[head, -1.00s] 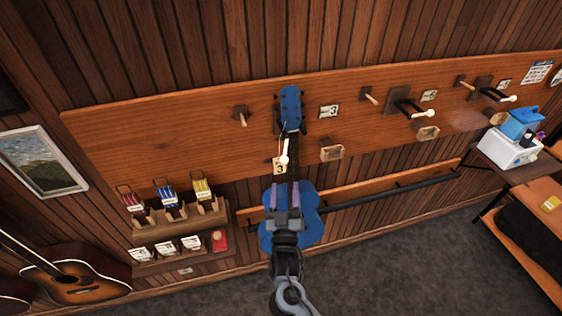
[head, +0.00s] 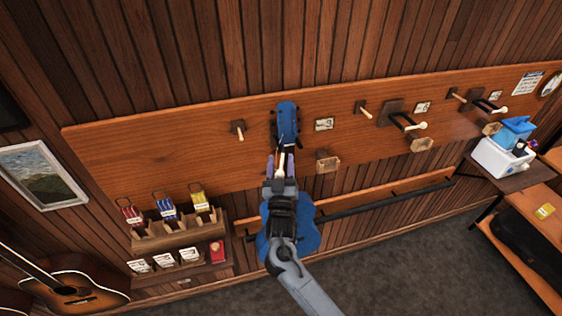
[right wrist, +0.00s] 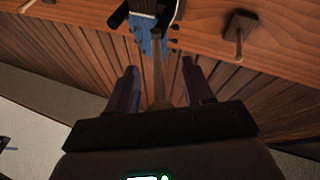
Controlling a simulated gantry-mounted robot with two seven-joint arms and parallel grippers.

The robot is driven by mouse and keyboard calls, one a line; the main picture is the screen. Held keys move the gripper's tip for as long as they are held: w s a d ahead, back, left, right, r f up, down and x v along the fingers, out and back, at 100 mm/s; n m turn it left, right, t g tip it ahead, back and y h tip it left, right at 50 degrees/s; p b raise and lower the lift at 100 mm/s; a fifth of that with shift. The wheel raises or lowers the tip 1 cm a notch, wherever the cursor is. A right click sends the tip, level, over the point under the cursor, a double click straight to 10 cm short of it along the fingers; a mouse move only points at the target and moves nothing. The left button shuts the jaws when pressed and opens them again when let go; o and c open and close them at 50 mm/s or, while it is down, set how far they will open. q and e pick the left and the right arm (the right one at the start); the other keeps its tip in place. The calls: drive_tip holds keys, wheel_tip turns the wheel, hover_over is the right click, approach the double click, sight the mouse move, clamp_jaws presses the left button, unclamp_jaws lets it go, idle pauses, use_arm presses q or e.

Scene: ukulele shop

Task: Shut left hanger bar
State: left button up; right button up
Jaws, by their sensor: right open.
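The left hanger holds a blue ukulele (head: 286,117) against the wooden wall board, head up. Its hanger bar (head: 281,161) has a white tip and points out from the wall in front of the neck. My right gripper (head: 280,159) is open, with one finger on each side of the white tip. In the right wrist view, a slim bar (right wrist: 157,75) lies between the two spread fingers, and the blue headstock (right wrist: 146,38) shows beyond. Whether a finger touches the bar cannot be told. My gripper and arm hide part of the ukulele's neck and body. My left gripper is not in view.
A wooden peg (head: 238,130) is left of the ukulele; a small wooden holder (head: 327,162) is right. Two other hangers (head: 404,121) (head: 490,106) are empty. A rail (head: 385,201) runs below. A shelf (head: 182,235) with coloured items stands lower left.

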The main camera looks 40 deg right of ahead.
drive_tip(key=shift+w+d, duration=0.1)
clamp_jaws()
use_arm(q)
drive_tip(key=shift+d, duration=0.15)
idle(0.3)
